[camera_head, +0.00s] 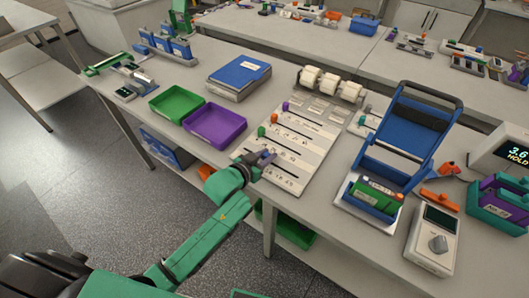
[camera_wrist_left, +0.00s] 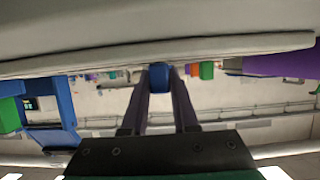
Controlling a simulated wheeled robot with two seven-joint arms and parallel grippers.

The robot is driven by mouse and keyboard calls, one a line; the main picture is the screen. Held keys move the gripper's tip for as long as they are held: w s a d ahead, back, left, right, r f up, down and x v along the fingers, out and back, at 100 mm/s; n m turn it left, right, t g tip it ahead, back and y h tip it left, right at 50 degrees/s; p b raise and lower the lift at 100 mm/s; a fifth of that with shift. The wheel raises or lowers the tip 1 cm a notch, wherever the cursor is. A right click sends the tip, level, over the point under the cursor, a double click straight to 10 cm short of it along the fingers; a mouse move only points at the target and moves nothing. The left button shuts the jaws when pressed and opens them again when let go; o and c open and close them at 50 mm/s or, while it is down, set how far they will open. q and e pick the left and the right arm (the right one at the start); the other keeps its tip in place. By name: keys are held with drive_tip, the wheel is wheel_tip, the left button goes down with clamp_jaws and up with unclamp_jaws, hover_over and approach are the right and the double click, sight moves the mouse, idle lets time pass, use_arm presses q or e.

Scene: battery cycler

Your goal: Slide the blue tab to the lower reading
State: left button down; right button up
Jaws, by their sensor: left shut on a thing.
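A white slider board (camera_head: 310,148) with several slots and printed marks lies on the bench. A purple tab (camera_head: 285,105), an orange tab (camera_head: 274,118) and a green tab (camera_head: 261,132) stand at the left ends of their slots. My left gripper (camera_head: 266,157) is at the board's front slot, nearest the bench edge. In the left wrist view, its two fingers are shut on the blue tab (camera_wrist_left: 160,79). In the head view the gripper mostly hides this tab, so its exact reading cannot be told. My right gripper is not in view.
A purple tray (camera_head: 240,136) and a green tray (camera_head: 184,116) sit left of the board. White rolls (camera_head: 330,83) stand behind it. A blue frame holder (camera_head: 372,160) and a white meter (camera_head: 432,246) stand to the right. The bench's front edge is close to the gripper.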

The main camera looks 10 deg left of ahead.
use_arm(q)
drive_tip(key=shift+w+a, duration=0.1)
drive_tip(key=shift+a, duration=0.2)
drive_tip(key=c, duration=0.8)
unclamp_jaws()
drive_tip(key=shift+a, duration=0.1)
drive_tip(key=shift+o, duration=0.6)
drive_tip(key=b+v, duration=0.1)
drive_tip(key=v, duration=1.3)
drive_tip(key=shift+s, duration=0.35)
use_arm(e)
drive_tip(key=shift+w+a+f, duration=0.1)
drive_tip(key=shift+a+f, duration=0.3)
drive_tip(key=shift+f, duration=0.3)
